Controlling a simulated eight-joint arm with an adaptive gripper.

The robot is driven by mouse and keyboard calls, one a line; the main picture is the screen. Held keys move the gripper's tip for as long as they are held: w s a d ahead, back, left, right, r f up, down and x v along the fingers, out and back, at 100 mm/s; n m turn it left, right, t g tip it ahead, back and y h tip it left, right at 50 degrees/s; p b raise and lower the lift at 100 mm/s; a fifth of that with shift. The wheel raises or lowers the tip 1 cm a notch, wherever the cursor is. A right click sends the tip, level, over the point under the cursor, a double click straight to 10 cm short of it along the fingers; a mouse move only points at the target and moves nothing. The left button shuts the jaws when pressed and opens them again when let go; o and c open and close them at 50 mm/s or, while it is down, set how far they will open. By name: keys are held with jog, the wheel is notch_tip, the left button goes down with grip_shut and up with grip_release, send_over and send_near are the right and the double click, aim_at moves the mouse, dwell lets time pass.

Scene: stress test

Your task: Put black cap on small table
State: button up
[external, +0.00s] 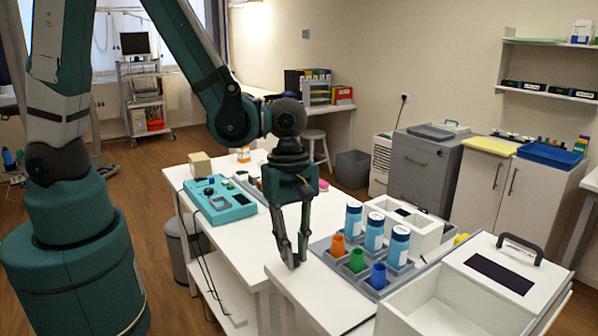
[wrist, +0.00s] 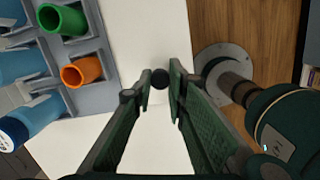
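A small round black cap (wrist: 160,79) shows in the wrist view between the fingertips of my gripper (wrist: 160,92). Both fingers look closed in on its sides. In the external view my gripper (external: 296,260) points straight down at the left end of the front white table (external: 285,284), its tips close together and low over the top. The cap cannot be made out there. Whether it touches the tabletop is unclear. Another white table (external: 237,232) stands behind and to the left; I cannot tell which one is the small table.
A grey rack (external: 330,258) with blue-white bottles (external: 374,232) and orange, green and blue cups stands right of my gripper. White boxes (external: 500,285) are farther right. A teal device (external: 222,200) sits on the left table. A cable hangs at that table's front.

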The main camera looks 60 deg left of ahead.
jog(key=shift+f, duration=0.35)
jog(key=shift+f, duration=0.15)
jog(key=o, duration=0.6)
jog(key=shift+w+a+r+p, duration=0.1)
jog(key=shift+a+r+p, duration=0.15)
jog(key=shift+r, duration=1.8)
jog(key=shift+s+a+r+p, duration=0.1)
jog(key=shift+a+r+p, duration=0.1)
jog(key=shift+r, duration=1.8)
jog(key=shift+w+a+r+p, duration=0.1)
jog(key=shift+a+r+p, duration=0.15)
jog(key=shift+r, duration=1.8)
